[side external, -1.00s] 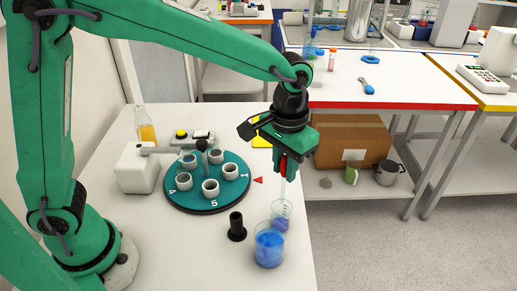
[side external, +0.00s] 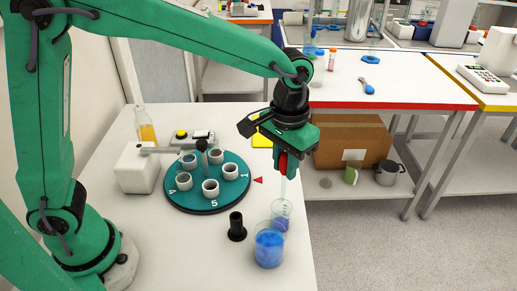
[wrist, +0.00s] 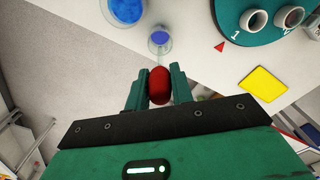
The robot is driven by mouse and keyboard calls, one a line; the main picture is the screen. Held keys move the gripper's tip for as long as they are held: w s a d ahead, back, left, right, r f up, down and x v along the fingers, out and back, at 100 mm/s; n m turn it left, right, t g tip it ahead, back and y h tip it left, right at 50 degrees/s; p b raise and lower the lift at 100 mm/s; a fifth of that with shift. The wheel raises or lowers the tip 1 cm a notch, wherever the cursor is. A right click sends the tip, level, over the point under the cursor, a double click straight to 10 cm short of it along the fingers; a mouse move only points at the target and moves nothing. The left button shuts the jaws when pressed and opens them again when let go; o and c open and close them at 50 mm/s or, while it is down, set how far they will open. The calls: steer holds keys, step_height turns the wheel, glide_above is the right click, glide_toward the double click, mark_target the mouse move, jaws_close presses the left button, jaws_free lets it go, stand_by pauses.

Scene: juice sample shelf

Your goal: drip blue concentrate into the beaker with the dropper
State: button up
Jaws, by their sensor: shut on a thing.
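My gripper (side external: 283,164) is shut on the dropper's red bulb (wrist: 159,85). The dropper's clear tube (side external: 284,189) hangs down upright below the jaws in the side view. Its lower end is at the smaller glass beaker (side external: 282,211), which holds a little blue-violet liquid; I cannot tell whether the tip is inside or just above the rim. That beaker also shows ahead of the bulb in the wrist view (wrist: 160,42). A larger glass beaker (side external: 269,246) with bright blue liquid stands beside it, nearer the side camera, and shows in the wrist view (wrist: 126,8).
A black stand (side external: 237,228) is left of the beakers. A teal numbered carousel (side external: 208,201) with several white cups stands further left. A yellow pad (wrist: 262,84) lies beyond. The white table's right edge (side external: 309,245) is close to the beakers.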

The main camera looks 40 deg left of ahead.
mark_target(286, 155)
steer(key=shift+r, duration=1.7)
steer(key=shift+s, duration=0.1)
steer(key=s+d+r, duration=0.1)
steer(key=s+d, duration=0.3)
steer(key=s, duration=0.4)
steer(key=shift+r, duration=0.2)
steer(key=shift+f, duration=0.2)
steer(key=shift+f, duration=6.1)
